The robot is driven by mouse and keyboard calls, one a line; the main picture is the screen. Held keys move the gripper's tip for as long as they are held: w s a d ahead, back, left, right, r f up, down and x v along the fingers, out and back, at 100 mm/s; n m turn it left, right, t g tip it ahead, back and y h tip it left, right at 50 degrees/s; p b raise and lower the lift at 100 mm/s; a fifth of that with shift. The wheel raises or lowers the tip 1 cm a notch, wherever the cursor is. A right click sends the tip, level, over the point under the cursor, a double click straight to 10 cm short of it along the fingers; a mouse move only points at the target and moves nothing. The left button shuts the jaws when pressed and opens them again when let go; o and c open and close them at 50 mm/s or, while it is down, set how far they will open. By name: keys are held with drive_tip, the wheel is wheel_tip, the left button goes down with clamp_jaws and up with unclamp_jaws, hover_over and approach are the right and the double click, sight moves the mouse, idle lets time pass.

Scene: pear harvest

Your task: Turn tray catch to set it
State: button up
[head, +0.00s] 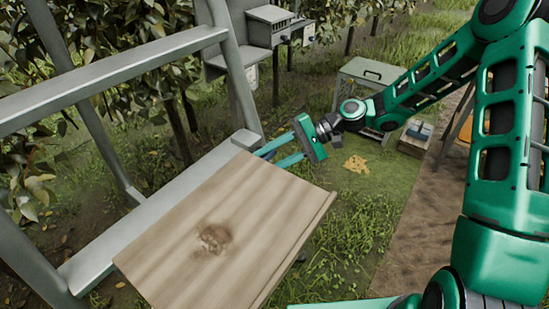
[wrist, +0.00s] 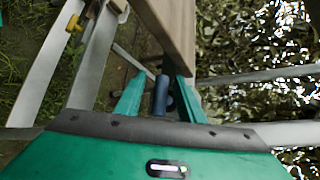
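The wooden tray (head: 265,205) sits against the grey ladder's step, with a dark stain on its top. Its edge shows in the wrist view (wrist: 170,25). A dark blue cylindrical piece, seemingly the tray catch (wrist: 160,98), stands out below the tray edge, between my fingers. My gripper (head: 278,152) is at the tray's far edge, beside the ladder post. In the wrist view my gripper's fingers (wrist: 160,88) are apart, one on each side of the blue piece, with narrow gaps visible. In the head view the catch is mostly hidden by the fingers and tray.
The grey ladder (head: 100,80) stands at left, with leafy trees behind it. A grey box (head: 270,25) is fixed near the post. A metal cabinet (head: 368,80) and a small crate (head: 415,138) stand further back. Yellowish leaves (head: 356,164) lie on open grass.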

drive_tip(key=shift+w, duration=0.1)
drive_tip(key=shift+w+d+r, duration=0.1)
drive_tip(key=shift+d+r, duration=0.05)
drive_tip(key=shift+d, duration=0.1)
drive_tip(key=v, duration=1)
drive_tip(key=shift+d, duration=0.15)
